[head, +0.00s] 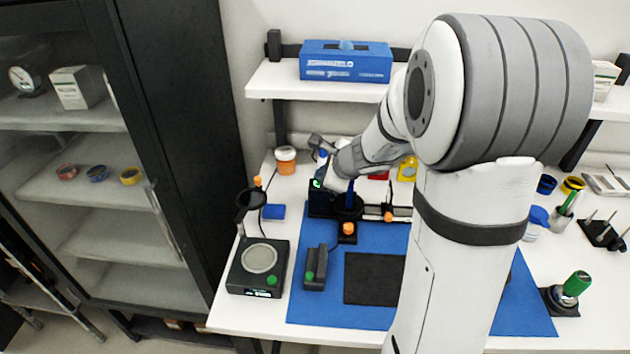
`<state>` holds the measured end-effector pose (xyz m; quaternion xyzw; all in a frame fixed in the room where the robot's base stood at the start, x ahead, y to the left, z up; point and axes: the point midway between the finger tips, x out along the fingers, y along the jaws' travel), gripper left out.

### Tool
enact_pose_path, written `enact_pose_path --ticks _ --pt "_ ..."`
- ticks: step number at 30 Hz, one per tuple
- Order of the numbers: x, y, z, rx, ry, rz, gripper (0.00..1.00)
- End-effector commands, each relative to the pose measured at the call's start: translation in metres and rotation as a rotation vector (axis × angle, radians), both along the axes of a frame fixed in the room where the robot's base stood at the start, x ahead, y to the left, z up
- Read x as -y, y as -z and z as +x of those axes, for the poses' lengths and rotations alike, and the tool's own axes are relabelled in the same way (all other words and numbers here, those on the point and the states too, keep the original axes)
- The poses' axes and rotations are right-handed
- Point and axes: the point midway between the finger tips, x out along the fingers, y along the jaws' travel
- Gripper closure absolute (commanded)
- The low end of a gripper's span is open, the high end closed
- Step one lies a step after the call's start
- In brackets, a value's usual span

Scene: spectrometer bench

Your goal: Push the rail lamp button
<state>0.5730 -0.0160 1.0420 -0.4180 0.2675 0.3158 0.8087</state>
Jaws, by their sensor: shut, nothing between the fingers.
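The rail (396,211) stands at the back of the blue mat, partly hidden behind my arm. At its left end is a black lamp housing (320,203) with a small green lit mark (317,184) on its face. I cannot tell if this mark is the button. My gripper (336,182) is at the housing, close above and right of the green mark. Its fingers are small and partly hidden. It is shut and holds nothing. I cannot tell if it touches the housing.
A black device with a round plate (260,258) and a small black box with a green button (314,268) stand front left. A blue box (346,62) sits on the shelf above. A green-handled tool (576,284) stands right.

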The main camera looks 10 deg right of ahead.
Motion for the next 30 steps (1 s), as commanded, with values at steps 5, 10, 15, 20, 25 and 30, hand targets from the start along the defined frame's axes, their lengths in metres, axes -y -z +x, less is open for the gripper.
enact_pose_path --ticks 5,10,15,20,25,30 --pt "0.0 0.001 0.0 0.0 0.0 0.0 1.0" --pt "0.0 0.003 0.0 0.0 0.0 0.0 1.0" --pt "0.0 0.004 0.0 0.0 0.0 0.0 1.0" --pt "0.0 0.005 0.0 0.0 0.0 0.0 1.0" --pt "0.0 0.003 0.0 0.0 0.001 -0.001 1.0" --pt "0.0 -0.006 0.0 0.0 0.0 -0.001 1.0"
